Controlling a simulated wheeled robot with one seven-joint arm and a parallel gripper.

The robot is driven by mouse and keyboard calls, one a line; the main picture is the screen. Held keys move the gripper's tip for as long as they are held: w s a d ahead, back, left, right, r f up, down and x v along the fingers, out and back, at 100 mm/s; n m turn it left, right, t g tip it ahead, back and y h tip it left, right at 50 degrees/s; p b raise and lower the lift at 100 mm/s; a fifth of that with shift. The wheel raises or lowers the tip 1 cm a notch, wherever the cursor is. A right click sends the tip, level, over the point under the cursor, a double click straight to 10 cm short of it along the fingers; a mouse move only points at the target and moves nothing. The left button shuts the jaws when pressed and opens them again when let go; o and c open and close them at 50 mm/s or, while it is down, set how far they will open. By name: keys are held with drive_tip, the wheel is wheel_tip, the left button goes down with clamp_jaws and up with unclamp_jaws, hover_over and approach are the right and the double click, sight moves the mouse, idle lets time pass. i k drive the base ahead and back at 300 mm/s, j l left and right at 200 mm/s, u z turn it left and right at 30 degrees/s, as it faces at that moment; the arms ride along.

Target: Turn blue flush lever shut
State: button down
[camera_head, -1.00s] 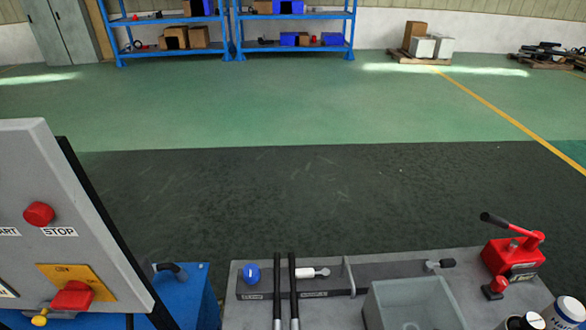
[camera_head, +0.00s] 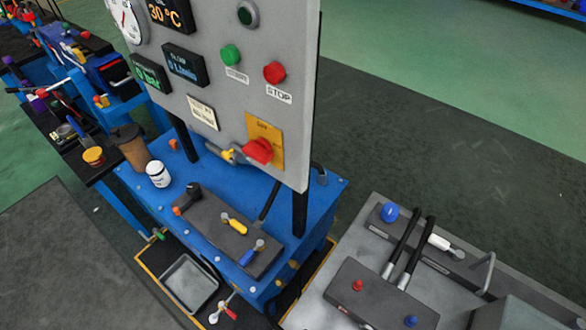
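A small blue lever (camera_head: 249,256) sits on the right part of a dark manifold block (camera_head: 218,240) on the blue bench in the head view. It lies beside a round metal fitting. A yellow lever (camera_head: 235,225) sits further back on the same block. I cannot tell from this distance whether the blue lever is open or shut. My gripper is not in view.
A grey panel (camera_head: 222,115) with gauges, buttons and a red switch (camera_head: 258,151) stands behind the block. A white jar (camera_head: 158,173) and brown cup (camera_head: 132,148) stand left. A grey tray (camera_head: 189,284) is in front. A grey table (camera_head: 345,240) with hoses is at right.

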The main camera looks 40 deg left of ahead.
sight(250, 254)
drive_tip(key=u, duration=1.3)
drive_tip(key=j, duration=1.3)
drive_tip(key=i+z, duration=0.05)
drive_tip(key=i, duration=0.05)
